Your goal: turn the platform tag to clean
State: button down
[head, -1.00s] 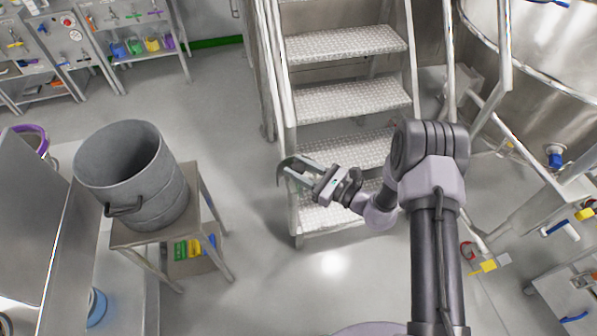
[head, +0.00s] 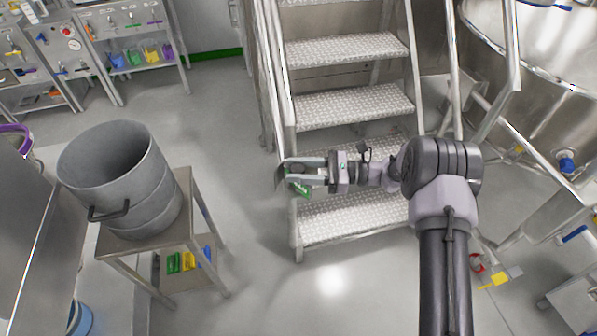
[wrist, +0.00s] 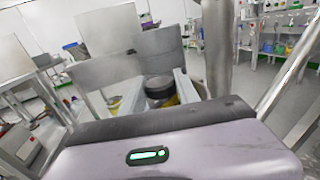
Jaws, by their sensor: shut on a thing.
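The platform tag (head: 281,179) shows as a thin grey plate, nearly edge-on, beside the left post of the steps in the head view. A green piece (head: 301,189) shows just below the fingers. My gripper (head: 291,171) points left in front of the steps, with its fingers around a dark round knob at the tag. In the wrist view the dark knob (wrist: 159,88) sits between the two fingers, with grey plates (wrist: 105,72) beyond it and a yellowish patch by the right finger. The tag's face and wording cannot be read.
Metal steps (head: 350,105) with rails rise behind my gripper. A grey drum (head: 125,185) stands on a small steel table (head: 190,225) at left. A large steel vessel (head: 550,90) is at right. Open floor (head: 225,130) lies between table and steps.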

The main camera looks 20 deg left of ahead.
dwell(0.3)
jog(key=c, duration=0.9)
grip_release()
jog(key=shift+a, duration=0.15)
jog(key=p+v, duration=0.3)
jog(key=v, duration=1.4)
jog(key=shift+d+p, duration=0.25)
jog(key=shift+p, duration=0.1)
